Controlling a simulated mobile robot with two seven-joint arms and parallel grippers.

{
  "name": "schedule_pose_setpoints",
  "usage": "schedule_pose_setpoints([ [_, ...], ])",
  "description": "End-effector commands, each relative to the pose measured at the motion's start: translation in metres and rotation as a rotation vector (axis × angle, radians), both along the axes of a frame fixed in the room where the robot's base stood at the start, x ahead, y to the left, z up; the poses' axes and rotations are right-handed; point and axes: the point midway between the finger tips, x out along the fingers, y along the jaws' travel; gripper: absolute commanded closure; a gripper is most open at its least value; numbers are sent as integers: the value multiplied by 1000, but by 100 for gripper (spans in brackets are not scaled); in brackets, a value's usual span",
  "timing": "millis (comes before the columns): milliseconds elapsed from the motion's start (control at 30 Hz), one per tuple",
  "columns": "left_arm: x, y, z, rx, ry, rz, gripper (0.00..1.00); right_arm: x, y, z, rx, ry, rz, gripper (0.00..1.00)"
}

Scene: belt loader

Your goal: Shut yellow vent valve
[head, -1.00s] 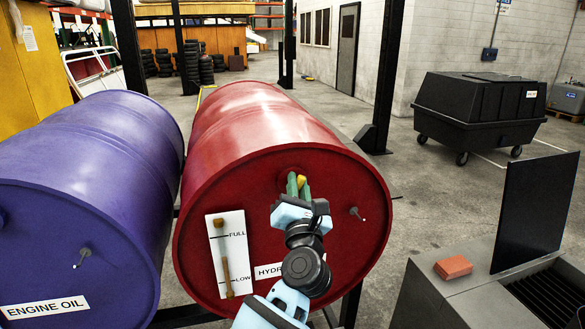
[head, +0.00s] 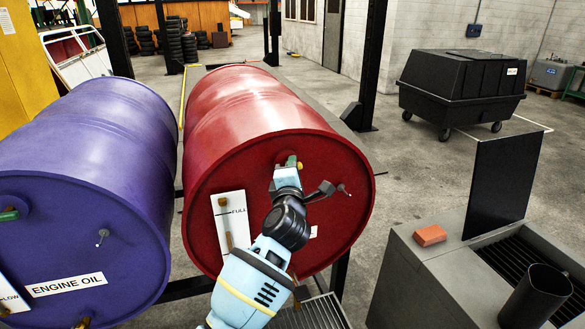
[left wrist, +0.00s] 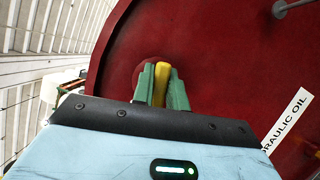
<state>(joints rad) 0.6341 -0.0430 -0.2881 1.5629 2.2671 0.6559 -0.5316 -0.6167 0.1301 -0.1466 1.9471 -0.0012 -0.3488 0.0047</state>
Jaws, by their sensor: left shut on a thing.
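The yellow vent valve (left wrist: 162,84) is on the upper part of the red hydraulic oil drum's end face, in the left wrist view. My left gripper (left wrist: 162,88) has its green fingers on either side of the yellow handle and is shut on it. In the head view, the left gripper (head: 290,163) is at the red drum (head: 240,100), and only a bit of yellow shows past its fingertips. The rest of the valve is hidden by the gripper. My right gripper is not in view.
A purple engine oil drum (head: 100,150) lies left of the red one. At right, a grey bench holds an orange-red block (head: 430,235), a dark mug (head: 537,296) and an upright black panel (head: 503,185). A black wheeled bin (head: 462,85) stands behind on open floor.

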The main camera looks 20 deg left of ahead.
Motion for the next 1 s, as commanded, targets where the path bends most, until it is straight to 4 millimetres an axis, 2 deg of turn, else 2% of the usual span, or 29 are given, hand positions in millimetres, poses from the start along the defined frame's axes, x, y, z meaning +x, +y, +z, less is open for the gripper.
schedule_pose_setpoints([
  [400,0,-1,0,172,112,-1,100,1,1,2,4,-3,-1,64],
  [967,0,0,-1,201,133,0,100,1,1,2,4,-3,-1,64],
  [1000,0,0,-1,201,132,0,84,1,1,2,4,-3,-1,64],
])
